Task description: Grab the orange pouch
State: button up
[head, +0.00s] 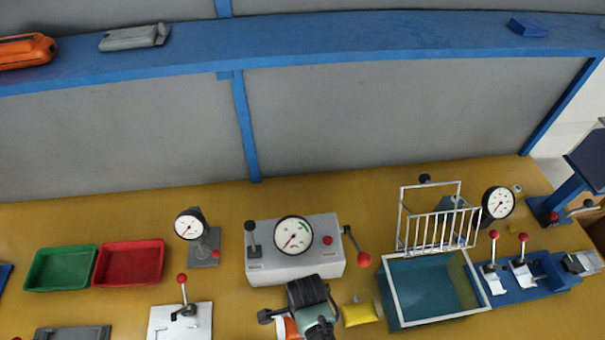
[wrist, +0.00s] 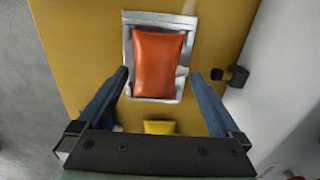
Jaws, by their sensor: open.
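The orange pouch (wrist: 157,62) lies flat on a silvery-white plate or tray (wrist: 186,84) in the wrist view, just ahead of and between my fingertips. My gripper (wrist: 161,88) is open, with one blue-grey finger on each side of the pouch's near end. I cannot tell the height of the fingers above it. In the head view, my gripper (head: 290,318) is at the bottom centre, and a small part of the orange pouch (head: 292,328) shows beside it, mostly hidden by my arm.
A yellow pouch (head: 361,313) lies right of my gripper; it also shows in the wrist view (wrist: 159,127). A grey gauge box (head: 318,262) with levers stands just behind. A blue bin with a white wire guard (head: 435,318) is at right. Red (head: 128,284) and green trays (head: 60,288) are at left.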

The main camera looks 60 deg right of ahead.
jog(key=shift+f, duration=0.45)
jog(key=c, duration=1.2)
jog(key=shift+r, duration=0.1)
